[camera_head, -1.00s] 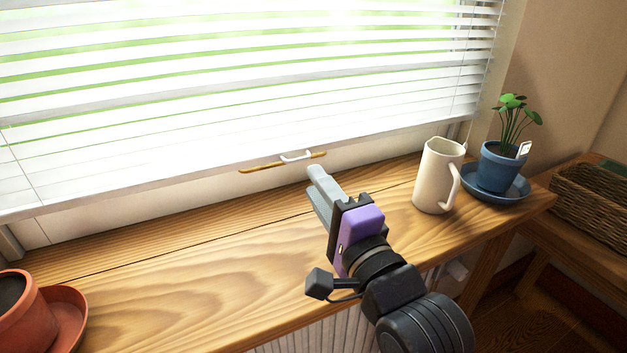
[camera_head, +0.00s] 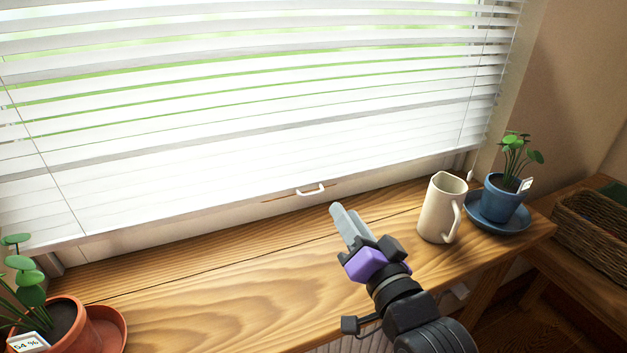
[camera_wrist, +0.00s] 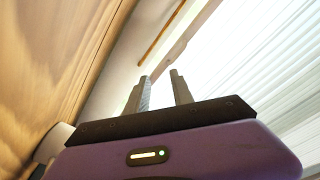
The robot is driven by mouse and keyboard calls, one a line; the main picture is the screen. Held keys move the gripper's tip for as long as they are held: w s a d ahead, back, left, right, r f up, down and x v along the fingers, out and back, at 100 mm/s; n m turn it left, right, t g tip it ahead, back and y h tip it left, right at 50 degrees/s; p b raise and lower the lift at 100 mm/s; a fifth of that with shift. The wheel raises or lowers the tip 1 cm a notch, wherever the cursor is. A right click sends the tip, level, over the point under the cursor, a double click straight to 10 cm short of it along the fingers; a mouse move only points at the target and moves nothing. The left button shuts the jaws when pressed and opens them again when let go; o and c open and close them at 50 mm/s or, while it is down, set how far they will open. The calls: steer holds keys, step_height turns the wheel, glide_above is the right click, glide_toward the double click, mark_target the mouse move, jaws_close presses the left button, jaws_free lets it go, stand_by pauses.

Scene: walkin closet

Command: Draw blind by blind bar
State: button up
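The white slatted blind (camera_head: 250,120) hangs over the window with its slats partly open. At its lower edge is a small white handle (camera_head: 310,190) beside a thin brown bar (camera_head: 280,198). The brown bar (camera_wrist: 158,38) also shows in the wrist view, beyond my fingertips. My gripper (camera_head: 345,220), purple with grey fingers, is over the wooden sill, below and slightly right of the handle in the picture. In the wrist view my gripper (camera_wrist: 162,82) has its two fingers apart with nothing between them. It appears clear of the handle and bar.
A cream pitcher (camera_head: 437,210) and a blue potted plant (camera_head: 502,200) on a saucer stand right of my gripper on the wooden sill (camera_head: 220,290). A terracotta pot (camera_head: 65,325) with a plant is at the left. The sill between is clear. A wicker basket (camera_head: 590,225) is far right.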

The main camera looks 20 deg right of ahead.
mark_target(313, 194)
steer(key=w+a+n+p, duration=0.1)
steer(key=w+n, duration=0.1)
steer(key=n, duration=0.7)
steer(key=w+a+r+n+p, duration=0.1)
steer(key=w+n, duration=0.2)
steer(key=n, duration=0.5)
steer(key=w+a+n+t+y+p, duration=0.1)
steer(key=w+n, duration=0.1)
steer(key=n, duration=0.7)
steer(key=shift+w+a+r+n+p, duration=0.2)
steer(key=shift+w+n+p, duration=0.1)
steer(key=shift+w+p, duration=0.1)
steer(key=shift+s, duration=0.1)
jaws_close()
stand_by(0.3)
